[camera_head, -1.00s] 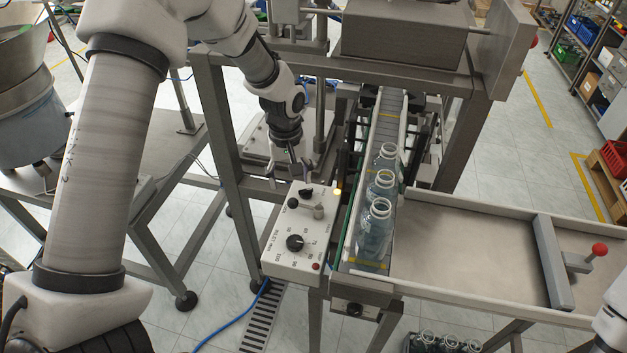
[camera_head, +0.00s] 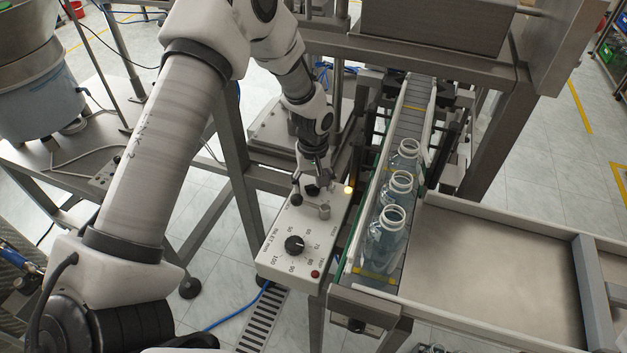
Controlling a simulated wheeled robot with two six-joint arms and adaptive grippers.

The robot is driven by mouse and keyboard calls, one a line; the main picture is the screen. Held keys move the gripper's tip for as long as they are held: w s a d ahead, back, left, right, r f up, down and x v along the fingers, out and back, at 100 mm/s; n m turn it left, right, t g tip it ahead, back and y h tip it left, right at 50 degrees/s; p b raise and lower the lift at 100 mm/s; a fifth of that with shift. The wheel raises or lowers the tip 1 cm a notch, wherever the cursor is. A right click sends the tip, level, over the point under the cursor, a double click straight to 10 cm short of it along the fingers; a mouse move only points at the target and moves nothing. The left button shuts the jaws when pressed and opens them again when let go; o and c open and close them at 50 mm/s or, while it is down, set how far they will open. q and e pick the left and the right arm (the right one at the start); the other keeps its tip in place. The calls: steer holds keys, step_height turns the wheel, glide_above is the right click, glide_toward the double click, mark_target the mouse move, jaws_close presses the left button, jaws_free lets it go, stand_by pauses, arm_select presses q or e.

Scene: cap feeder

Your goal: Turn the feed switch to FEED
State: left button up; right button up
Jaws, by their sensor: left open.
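The control box (camera_head: 285,262) is a pale panel with a black dial (camera_head: 295,244) near its front, a grey metal knob (camera_head: 324,211) and a black knob (camera_head: 310,189) toward its far end. A small black round part (camera_head: 296,199) shows beside the black knob. The lettering by these far controls is too small to read, so I cannot tell which is the feed switch or its setting. My left gripper (camera_head: 312,182) is open and points down at the far end of the panel, with its fingers around or just above the black knob. Contact is unclear. My right gripper is out of view.
A metal tray (camera_head: 500,265) lies further right. Frame posts stand close around my left arm.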

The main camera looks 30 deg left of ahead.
arm_select(q)
steer(key=shift+s, duration=0.1)
steer(key=c, duration=1.2)
steer(key=shift+o, duration=0.2)
